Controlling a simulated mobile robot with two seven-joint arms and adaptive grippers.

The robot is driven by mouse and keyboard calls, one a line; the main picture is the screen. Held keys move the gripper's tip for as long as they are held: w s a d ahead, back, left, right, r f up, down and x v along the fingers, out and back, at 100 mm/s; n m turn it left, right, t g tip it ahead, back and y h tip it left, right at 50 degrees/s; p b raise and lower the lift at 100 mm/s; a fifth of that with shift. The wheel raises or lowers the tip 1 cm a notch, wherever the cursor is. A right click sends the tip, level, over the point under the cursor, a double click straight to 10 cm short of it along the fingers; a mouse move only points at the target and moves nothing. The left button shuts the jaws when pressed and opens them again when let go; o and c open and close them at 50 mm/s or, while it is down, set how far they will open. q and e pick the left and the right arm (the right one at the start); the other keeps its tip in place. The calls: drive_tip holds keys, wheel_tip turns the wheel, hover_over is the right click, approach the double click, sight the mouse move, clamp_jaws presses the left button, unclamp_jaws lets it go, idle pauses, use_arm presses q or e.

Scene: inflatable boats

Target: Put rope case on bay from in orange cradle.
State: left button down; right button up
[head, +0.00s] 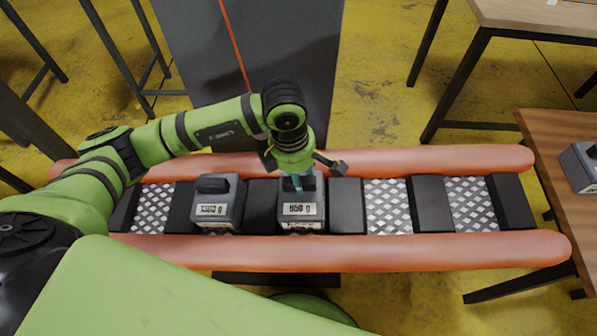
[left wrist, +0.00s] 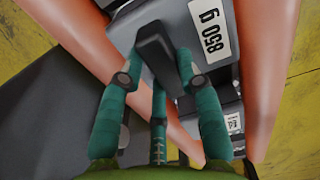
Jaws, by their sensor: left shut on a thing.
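My left gripper (head: 299,184) is shut on the dark handle of a grey case (head: 301,223) labelled 850 g. This case sits between the two orange tubes of the cradle (head: 340,252), between black blocks. In the left wrist view, the teal fingers (left wrist: 160,72) close around the black handle on top of the grey case (left wrist: 205,58). I cannot tell whether the case is lifted. A second grey case (head: 207,224) with a dark handle sits to its left in the cradle; its label is hard to read. My right gripper is not in view.
Bare diamond-plate bays show at the cradle's left (head: 153,207) and right, at the near one (head: 388,206) and far one (head: 471,204). Black blocks separate the bays. Another grey case (head: 580,170) stands on a wooden table (head: 553,150) at right.

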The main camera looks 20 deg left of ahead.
use_arm(q)
drive_tip(key=shift+r, duration=0.1)
drive_tip(key=c, duration=0.8)
unclamp_jaws()
drive_tip(key=r, duration=0.8)
drive_tip(key=a+r, duration=0.1)
drive_tip(key=r, duration=0.3)
drive_tip(key=shift+s+a, duration=0.1)
drive_tip(key=shift+s, duration=0.1)
